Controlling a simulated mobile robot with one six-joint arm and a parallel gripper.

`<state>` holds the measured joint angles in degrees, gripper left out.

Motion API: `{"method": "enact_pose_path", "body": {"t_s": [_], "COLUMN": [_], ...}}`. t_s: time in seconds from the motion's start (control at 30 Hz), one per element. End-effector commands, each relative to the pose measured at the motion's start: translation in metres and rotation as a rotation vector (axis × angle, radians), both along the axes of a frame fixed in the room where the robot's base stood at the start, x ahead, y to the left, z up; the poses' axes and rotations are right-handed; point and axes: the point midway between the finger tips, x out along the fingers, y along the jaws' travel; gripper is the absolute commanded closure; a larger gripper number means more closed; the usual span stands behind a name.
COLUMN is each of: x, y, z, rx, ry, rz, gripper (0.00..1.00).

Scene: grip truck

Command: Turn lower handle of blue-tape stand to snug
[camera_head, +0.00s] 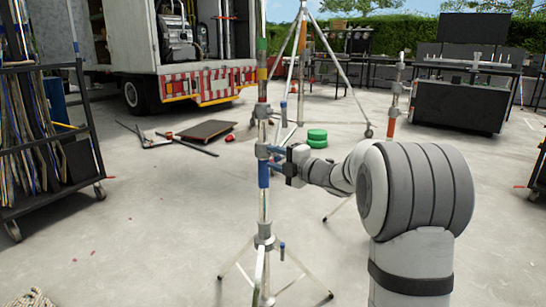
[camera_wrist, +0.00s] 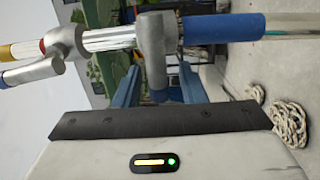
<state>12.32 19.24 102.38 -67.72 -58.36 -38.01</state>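The blue-tape stand (camera_head: 263,174) is upright in front of me, with a blue band on its pole; the band also shows in the wrist view (camera_wrist: 222,27). Just above it sits a grey collar (camera_head: 262,151). A higher collar (camera_head: 262,111) has another blue-tipped handle (camera_wrist: 32,72). The handle's far side is hidden.
The stand's base collar (camera_head: 265,239) has another blue-tipped handle and spread legs. A second, orange-marked stand (camera_head: 392,110) is behind my arm. A cart (camera_head: 50,135) stands left, a truck (camera_head: 205,80) behind. Coiled rope (camera_wrist: 292,122) lies on the floor.

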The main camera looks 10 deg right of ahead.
Motion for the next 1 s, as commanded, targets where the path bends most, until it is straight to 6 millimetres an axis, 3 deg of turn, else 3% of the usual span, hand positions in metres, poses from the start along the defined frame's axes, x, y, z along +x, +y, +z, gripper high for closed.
{"method": "enact_pose_path", "body": {"t_s": [0.33,0.77,0.87,1.0], "x": [-0.043,-0.051,-0.050,-0.049], "y": [-0.037,-0.042,-0.043,-0.048], "z": [0.002,0.001,0.013,0.054], "rx": [0.001,0.001,0.008,0.051], "ry": [0.002,0.001,0.013,0.081], "rz": [-0.004,-0.003,-0.029,-0.157], "gripper": [0.63,0.63,0.63,0.63]}}
